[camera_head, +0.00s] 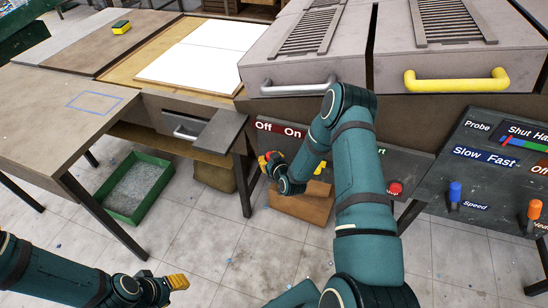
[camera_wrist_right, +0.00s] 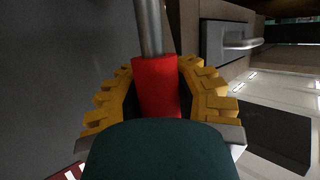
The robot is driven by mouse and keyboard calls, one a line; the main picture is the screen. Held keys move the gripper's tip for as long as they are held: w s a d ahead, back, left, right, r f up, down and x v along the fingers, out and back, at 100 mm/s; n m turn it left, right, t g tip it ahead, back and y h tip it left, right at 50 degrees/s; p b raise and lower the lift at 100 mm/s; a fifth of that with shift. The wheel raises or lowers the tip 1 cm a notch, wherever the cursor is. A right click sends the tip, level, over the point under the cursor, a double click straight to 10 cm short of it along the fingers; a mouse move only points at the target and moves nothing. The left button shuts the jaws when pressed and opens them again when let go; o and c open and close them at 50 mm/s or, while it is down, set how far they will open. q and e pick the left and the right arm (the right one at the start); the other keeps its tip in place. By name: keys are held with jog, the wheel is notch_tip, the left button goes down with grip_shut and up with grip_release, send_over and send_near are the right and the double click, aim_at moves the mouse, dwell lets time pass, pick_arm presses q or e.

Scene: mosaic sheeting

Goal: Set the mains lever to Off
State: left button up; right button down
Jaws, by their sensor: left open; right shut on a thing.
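The mains lever shows in the right wrist view as a bare metal rod (camera_wrist_right: 150,28) with a red grip (camera_wrist_right: 157,85). My right gripper (camera_wrist_right: 160,95) has its yellow fingers on both sides of the red grip, shut on it. In the head view my right gripper (camera_head: 268,163) is below the white "Off" word on the red Off/On label (camera_head: 280,129). My arm hides most of the lever there, so its pivot and exact setting cannot be told. My left gripper (camera_head: 178,282) is open and empty, low at the left above the floor.
A dark panel right of my arm carries a red button (camera_head: 394,188). Further right, another panel has a blue knob (camera_head: 455,192) and an orange knob (camera_head: 534,210). Two hoods with a grey handle (camera_head: 298,87) and a yellow handle (camera_head: 456,80) stand above. A green tray (camera_head: 117,212) is on the floor.

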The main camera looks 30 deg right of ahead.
jog(key=shift+w+a+f+n+g+h, duration=0.25)
jog(key=shift+w+a+f+n+g, duration=0.15)
jog(key=shift+w+a+n+g, duration=0.25)
jog(key=shift+w+a+f+n+g+h, duration=0.25)
jog(key=shift+w+a+f+n+g, duration=0.2)
jog(key=shift+a+g, duration=0.4)
jog(key=shift+a, duration=0.1)
jog(key=c, duration=0.6)
grip_release()
jog(key=shift+w, duration=0.1)
jog(key=shift+c, duration=0.2)
jog(key=shift+r, duration=0.1)
jog(key=shift+d, duration=0.25)
jog(key=shift+r, duration=0.15)
jog(key=v, duration=1.2)
jog(key=shift+a, duration=0.2)
